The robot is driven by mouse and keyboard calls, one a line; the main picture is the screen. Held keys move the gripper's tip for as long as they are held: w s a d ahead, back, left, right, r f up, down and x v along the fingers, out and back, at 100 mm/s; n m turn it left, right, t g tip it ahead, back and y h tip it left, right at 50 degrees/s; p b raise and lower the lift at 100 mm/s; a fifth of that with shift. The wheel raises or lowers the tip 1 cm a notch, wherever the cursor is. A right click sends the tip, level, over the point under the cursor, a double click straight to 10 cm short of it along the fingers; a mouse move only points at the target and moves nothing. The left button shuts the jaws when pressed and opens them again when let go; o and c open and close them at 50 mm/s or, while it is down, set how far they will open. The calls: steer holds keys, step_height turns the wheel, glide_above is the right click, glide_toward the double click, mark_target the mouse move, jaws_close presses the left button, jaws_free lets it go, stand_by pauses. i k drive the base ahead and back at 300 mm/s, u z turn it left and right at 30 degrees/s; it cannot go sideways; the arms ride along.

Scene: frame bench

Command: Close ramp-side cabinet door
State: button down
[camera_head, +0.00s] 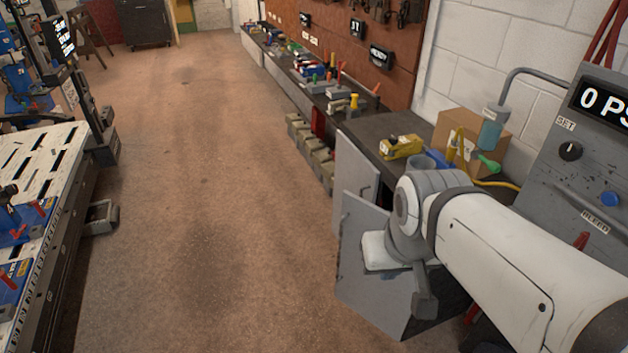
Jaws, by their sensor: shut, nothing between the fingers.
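A grey cabinet door (362,285) stands swung out from the workbench at lower right, beside my arm. Part of it is hidden behind my wrist. A second grey door panel (352,177) is just beyond it, with a dark handle near its edge; I cannot tell how far it stands open. My gripper (425,305) points down, in front of the nearer door in the picture. It is shut and empty. I cannot tell whether it touches the door.
The workbench (415,124) along the right wall holds a yellow tool (401,146), a cardboard box (463,135) and a grey gauge panel (590,150). Bins (312,150) sit below it. A slotted table (40,180) stands left. The floor between is clear.

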mark_target(386, 304)
steer(key=i, duration=1.15)
steer(key=z, duration=0.55)
